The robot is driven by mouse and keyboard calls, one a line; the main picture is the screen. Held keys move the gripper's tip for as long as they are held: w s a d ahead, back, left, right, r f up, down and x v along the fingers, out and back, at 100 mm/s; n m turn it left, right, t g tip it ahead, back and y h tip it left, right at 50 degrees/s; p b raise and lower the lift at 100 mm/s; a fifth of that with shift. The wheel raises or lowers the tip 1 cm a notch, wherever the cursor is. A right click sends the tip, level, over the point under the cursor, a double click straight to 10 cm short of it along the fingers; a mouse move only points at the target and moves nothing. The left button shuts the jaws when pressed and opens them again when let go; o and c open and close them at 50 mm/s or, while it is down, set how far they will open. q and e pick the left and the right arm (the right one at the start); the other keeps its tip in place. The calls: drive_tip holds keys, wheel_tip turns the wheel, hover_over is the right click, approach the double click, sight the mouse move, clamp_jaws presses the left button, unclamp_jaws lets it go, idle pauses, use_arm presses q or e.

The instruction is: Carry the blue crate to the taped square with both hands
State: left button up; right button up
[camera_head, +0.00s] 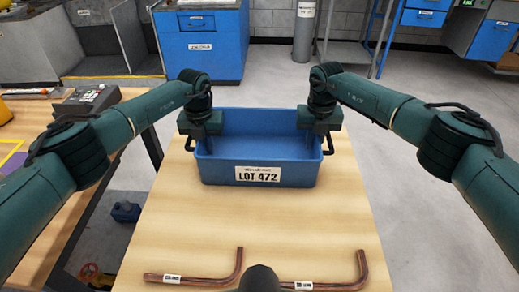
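The blue crate (218,172) stands upright on the light wooden table in front of me, with a white "LOT 472" label on its near wall. The visible part of its inside looks empty. My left gripper (202,140) is at the crate's left end wall, over the rim. My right gripper (321,138) is at the right end wall in the same way. The fingertips are partly hidden, so I cannot tell whether they are closed on the walls. Yellow tape (12,156) around a purple patch shows at the far left, on another wooden table; it is cut off by the picture edge.
Two bent copper tubes (205,279) (335,285) lie at the wooden table's (190,222) near edge. A gap separates this table from the left one, which holds a dark box (88,100). A blue cabinet (205,45) stands behind. Floor at right is clear.

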use_arm(q)
drive_tip(key=shift+c, duration=0.5)
use_arm(e)
drive_tip(key=shift+c, duration=0.5)
use_arm(q)
clamp_jaws()
use_arm(e)
clamp_jaws()
use_arm(q)
drive_tip(key=shift+r, duration=0.15)
use_arm(e)
drive_tip(key=shift+r, duration=0.2)
